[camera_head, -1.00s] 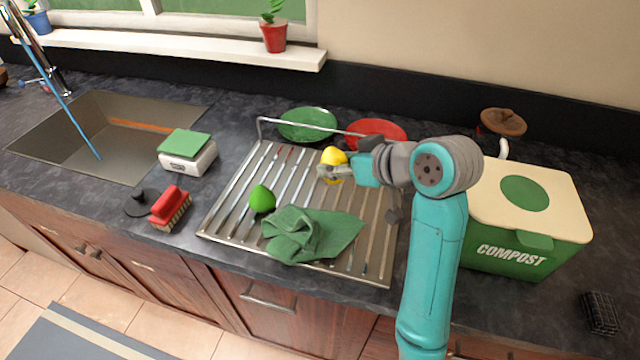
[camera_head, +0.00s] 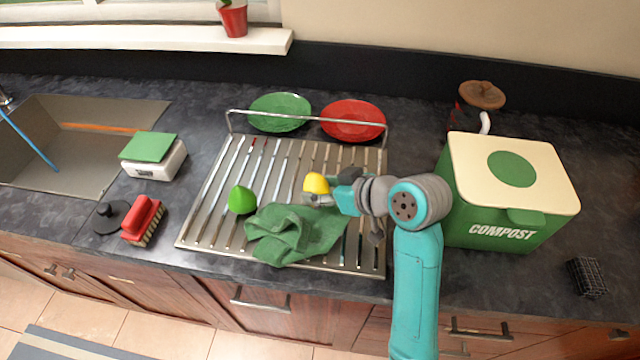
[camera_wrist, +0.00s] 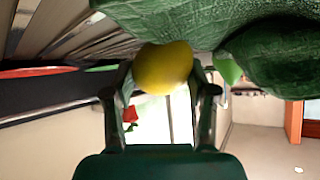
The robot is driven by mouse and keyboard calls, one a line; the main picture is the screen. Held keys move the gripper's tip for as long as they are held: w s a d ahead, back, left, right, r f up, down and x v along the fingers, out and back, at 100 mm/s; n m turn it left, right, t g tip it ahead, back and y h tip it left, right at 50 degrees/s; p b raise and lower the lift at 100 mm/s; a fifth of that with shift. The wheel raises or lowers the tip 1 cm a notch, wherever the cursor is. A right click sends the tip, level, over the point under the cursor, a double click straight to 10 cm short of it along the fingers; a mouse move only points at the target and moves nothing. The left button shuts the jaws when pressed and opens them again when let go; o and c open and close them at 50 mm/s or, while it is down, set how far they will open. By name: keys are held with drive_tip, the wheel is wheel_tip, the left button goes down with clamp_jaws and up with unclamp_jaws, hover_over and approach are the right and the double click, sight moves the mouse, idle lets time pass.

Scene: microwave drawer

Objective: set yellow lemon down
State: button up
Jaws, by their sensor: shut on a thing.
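The yellow lemon (camera_head: 316,184) is held in my gripper (camera_head: 318,196), over the right-middle part of the metal drying rack (camera_head: 283,160). In the wrist view the lemon (camera_wrist: 163,68) sits between the two fingers (camera_wrist: 160,95), which are shut on it. The green cloth (camera_head: 300,232) lies on the rack just in front of the lemon and fills the top of the wrist view (camera_wrist: 180,20). I cannot tell whether the lemon touches the rack or cloth.
A green lime-like fruit (camera_head: 242,199) is on the rack left of the cloth. Green (camera_head: 280,111) and red (camera_head: 353,120) plates are behind. A compost bin (camera_head: 505,195) stands right of my arm.

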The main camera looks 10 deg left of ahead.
drive_tip(key=o, duration=1.2)
drive_tip(key=shift+f, duration=0.1)
drive_tip(key=shift+s+d+r, duration=0.1)
drive_tip(key=shift+d+r, duration=0.05)
drive_tip(key=shift+r, duration=0.15)
drive_tip(key=v, duration=1.1)
drive_tip(key=shift+s+d+r, duration=0.1)
drive_tip(key=shift+s+d, duration=0.1)
drive_tip(key=shift+d, duration=0.05)
